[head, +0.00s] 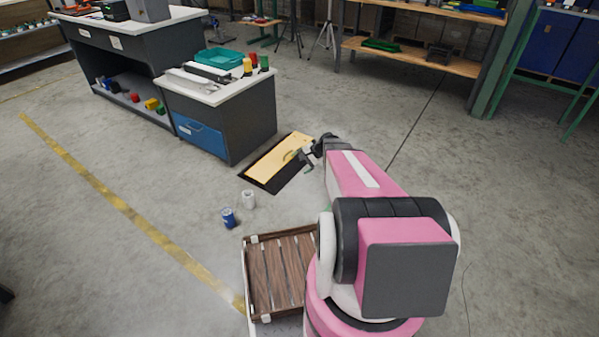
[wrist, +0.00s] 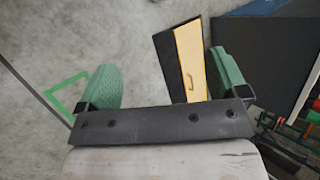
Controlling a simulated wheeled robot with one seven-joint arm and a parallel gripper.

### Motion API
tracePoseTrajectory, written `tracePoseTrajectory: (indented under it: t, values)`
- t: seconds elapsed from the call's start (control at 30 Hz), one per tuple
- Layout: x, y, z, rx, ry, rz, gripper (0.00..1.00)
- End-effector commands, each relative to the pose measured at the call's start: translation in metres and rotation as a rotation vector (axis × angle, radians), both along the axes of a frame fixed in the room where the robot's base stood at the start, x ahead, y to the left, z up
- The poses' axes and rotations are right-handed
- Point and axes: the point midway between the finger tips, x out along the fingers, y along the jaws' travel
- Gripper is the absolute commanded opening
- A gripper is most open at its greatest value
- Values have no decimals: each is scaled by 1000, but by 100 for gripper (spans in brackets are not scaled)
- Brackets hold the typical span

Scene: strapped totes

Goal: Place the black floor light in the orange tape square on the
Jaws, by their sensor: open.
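My gripper (head: 306,160) is at the end of my outstretched arm, close to a flat black mat or tray with a yellow board on it. In the wrist view my gripper (wrist: 163,80) shows two green fingers spread wide, with nothing held between them. The yellow board (head: 276,158) has a small handle, and it also shows in the wrist view (wrist: 190,58) beside the right finger. A green tape outline (wrist: 53,92) lies on the floor left of the left finger. I cannot make out a black floor light or an orange tape square for certain.
A white can (head: 248,199) and a blue can (head: 228,218) stand on the floor near a slatted wooden crate (head: 249,283). A grey cabinet (head: 235,125) with a blue drawer stands behind the board. Floor to the right is mostly clear.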

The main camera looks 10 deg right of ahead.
Motion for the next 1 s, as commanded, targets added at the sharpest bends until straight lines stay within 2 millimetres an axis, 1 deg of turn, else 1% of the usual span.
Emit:
tracePoseTrajectory:
  t: [0.03, 0.07, 0.1, 0.17, 0.2, 0.3, 0.4, 0.5, 0.57, 1.0]
  values:
    - [-38, 22, 25, -88, -6, 101, 92]
    - [-52, 30, 34, -143, -9, 160, 92]
    - [-72, 39, 45, -215, -11, 239, 92]
    - [-101, 49, 63, -321, -17, 351, 92]
    - [-119, 53, 74, -390, -17, 420, 92]
    - [-157, 59, 99, -543, -20, 572, 92]
    - [-182, 59, 118, -658, -19, 681, 92]
    - [-196, 58, 129, -730, -19, 745, 92]
    - [-199, 57, 132, -754, -16, 764, 92]
    - [-199, 56, 133, -766, -15, 773, 92]
